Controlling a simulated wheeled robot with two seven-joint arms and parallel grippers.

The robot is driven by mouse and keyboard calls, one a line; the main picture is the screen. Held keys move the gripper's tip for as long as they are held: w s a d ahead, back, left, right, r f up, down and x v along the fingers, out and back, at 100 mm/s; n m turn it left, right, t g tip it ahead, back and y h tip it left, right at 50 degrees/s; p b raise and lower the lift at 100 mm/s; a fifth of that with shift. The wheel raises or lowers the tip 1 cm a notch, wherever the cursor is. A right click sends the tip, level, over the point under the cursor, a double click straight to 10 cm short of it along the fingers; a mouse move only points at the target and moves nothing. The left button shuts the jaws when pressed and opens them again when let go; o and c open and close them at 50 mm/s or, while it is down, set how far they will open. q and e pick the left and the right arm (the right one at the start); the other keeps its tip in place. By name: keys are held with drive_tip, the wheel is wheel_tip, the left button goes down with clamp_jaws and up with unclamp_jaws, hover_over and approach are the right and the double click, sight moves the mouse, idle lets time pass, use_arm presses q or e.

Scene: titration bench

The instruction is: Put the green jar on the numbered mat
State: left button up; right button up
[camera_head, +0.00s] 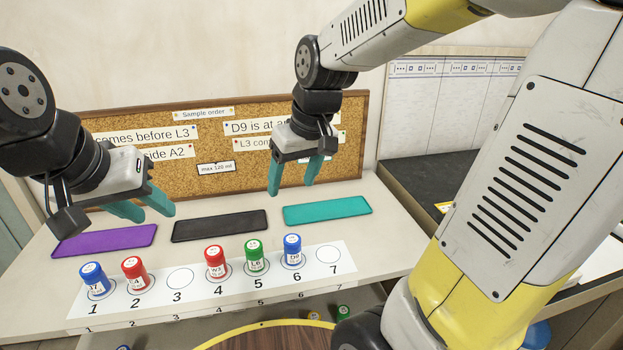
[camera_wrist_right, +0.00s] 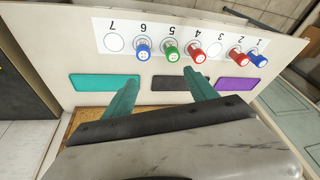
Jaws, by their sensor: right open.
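A green jar (camera_head: 255,257) labelled L6 stands upright on circle 5 of the white numbered mat (camera_head: 209,286). In the right wrist view the green jar (camera_wrist_right: 171,50) is beyond my finger tips, on the same mat (camera_wrist_right: 120,28). Circles 3 and 7 are empty. My right gripper (camera_head: 293,184) is open and empty above the back of the bench, behind the jar; its fingers (camera_wrist_right: 160,76) also show apart in the wrist view. My left gripper (camera_head: 152,212) hangs at the left with its fingers apart and nothing between them.
Blue jars (camera_head: 94,280) and (camera_head: 292,251) and red jars (camera_head: 134,274) and (camera_head: 215,262) stand on the mat. Purple (camera_head: 105,240), black (camera_head: 220,226) and teal (camera_head: 327,210) pads lie behind it. A corkboard (camera_head: 215,130) stands at the back. A small green-topped item (camera_head: 343,312) is below the front edge.

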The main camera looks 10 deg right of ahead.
drive_tip(key=s+d+r+m+t, duration=0.2)
drive_tip(key=s+d+r+m, duration=0.1)
drive_tip(key=s, duration=0.7)
drive_tip(key=shift+d+r+t, duration=0.4)
drive_tip(key=shift+d+r, duration=0.15)
drive_tip(key=shift+d, duration=0.1)
